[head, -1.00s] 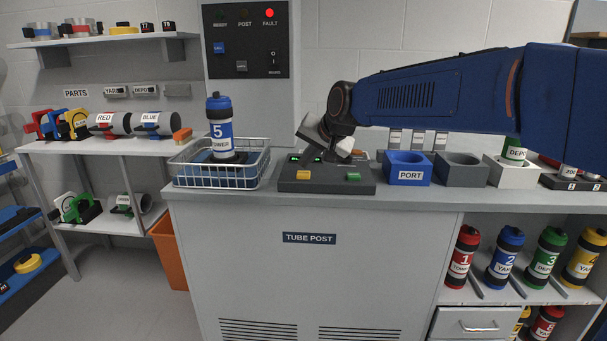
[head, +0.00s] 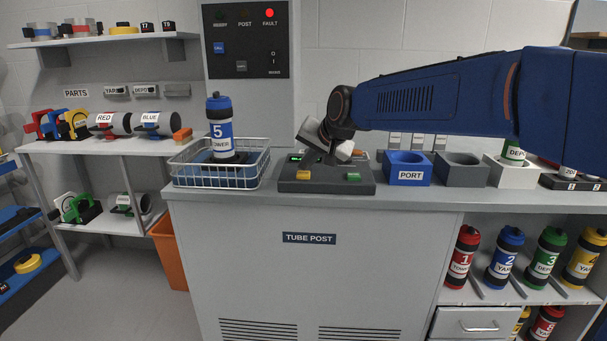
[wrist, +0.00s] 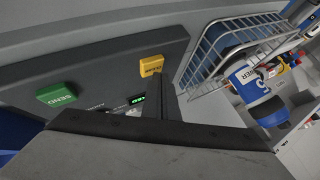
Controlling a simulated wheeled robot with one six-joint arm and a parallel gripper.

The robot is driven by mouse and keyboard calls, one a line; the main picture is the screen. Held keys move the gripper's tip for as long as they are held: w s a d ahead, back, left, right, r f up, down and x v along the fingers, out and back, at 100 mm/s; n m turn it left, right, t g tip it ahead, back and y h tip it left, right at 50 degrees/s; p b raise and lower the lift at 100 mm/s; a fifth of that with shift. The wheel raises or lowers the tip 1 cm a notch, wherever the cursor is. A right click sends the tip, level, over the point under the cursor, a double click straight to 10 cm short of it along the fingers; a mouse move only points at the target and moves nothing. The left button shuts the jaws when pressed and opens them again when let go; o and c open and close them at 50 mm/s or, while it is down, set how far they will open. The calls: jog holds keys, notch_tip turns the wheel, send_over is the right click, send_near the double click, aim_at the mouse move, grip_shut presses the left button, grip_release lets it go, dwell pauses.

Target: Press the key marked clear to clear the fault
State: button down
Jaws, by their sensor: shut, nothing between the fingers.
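The grey key console (head: 330,188) on the counter carries a yellow key (head: 303,175) at its front left and a green key (head: 353,177) at its front right. In the wrist view the green key (wrist: 57,95) reads SEND; lettering on the yellow key (wrist: 151,65) is too small to read surely. My gripper (head: 307,160) is shut and empty, tilted down over the console just behind the yellow key. In the wrist view its dark finger comes up close to that key; contact cannot be told. The red FAULT lamp (head: 269,13) on the wall panel is lit.
A wire basket (head: 215,178) holding a blue tube marked 5 (head: 220,128) stands just left of the console. The blue PORT block (head: 408,168) and a grey block (head: 461,170) stand to its right. The front counter edge is clear.

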aim_at(306, 175)
jog(key=shift+f, duration=0.4)
dwell(0.9)
jog(key=shift+r, duration=0.85)
jog(key=shift+r, duration=2.5)
